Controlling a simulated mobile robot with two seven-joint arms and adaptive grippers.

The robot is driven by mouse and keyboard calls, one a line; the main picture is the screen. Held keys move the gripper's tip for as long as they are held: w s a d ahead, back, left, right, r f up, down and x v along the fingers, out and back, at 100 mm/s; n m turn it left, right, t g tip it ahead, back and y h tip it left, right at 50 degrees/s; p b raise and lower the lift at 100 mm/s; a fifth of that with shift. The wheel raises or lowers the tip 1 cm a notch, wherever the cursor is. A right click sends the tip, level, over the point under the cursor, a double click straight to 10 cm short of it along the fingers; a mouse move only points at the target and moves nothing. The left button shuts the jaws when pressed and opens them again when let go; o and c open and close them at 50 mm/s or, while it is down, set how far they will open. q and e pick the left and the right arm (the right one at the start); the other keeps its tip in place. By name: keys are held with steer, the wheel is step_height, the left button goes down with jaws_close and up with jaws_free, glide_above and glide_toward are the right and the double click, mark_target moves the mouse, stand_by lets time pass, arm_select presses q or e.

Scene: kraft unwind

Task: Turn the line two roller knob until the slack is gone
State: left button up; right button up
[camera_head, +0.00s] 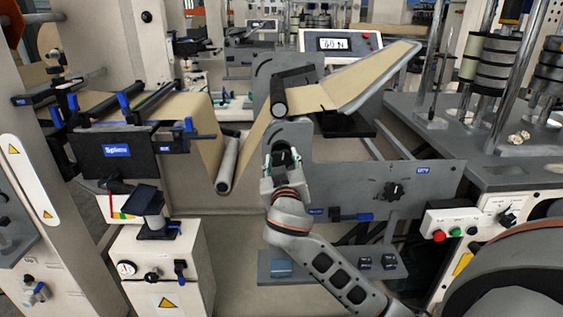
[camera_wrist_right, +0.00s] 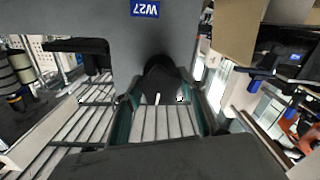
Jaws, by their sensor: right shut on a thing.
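My right gripper (camera_head: 283,162) is at the grey side plate, shut on a dark knob. In the right wrist view the black knob (camera_wrist_right: 161,77), with a white pointer mark, sits between the fingers (camera_wrist_right: 157,100), below a blue label reading W27 (camera_wrist_right: 145,8). In the head view the gripper mostly hides this knob. The brown kraft web (camera_head: 205,125) runs from the left unit, dips to a low grey roller (camera_head: 228,165), then rises to a dark upper roller (camera_head: 279,95) and onto a sloped table (camera_head: 375,75). My left gripper is not in view.
Another black knob (camera_head: 394,190) is on the same plate to the right. A display (camera_head: 333,44) behind seems to read 60 N. A button box (camera_head: 452,232) and a large roll (camera_head: 515,270) stand at right. A white cabinet (camera_head: 160,265) stands at lower left.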

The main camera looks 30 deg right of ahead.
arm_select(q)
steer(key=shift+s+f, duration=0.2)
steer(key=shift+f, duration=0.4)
arm_select(e)
steer(key=shift+m, duration=0.9)
arm_select(q)
steer(key=shift+b, duration=0.3)
arm_select(e)
steer(key=shift+f+m+b, duration=0.2)
steer(key=shift+m+b, duration=0.15)
steer(key=shift+m, duration=0.55)
steer(key=shift+r+m, duration=0.1)
steer(key=shift+m, duration=0.6)
steer(key=shift+m+b, duration=0.4)
steer(key=shift+m, duration=0.5)
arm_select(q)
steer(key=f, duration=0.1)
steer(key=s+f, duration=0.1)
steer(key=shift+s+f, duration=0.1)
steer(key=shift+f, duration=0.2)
arm_select(e)
steer(key=shift+m, duration=0.7)
steer(key=o, duration=1.1)
steer(key=shift+r, duration=0.1)
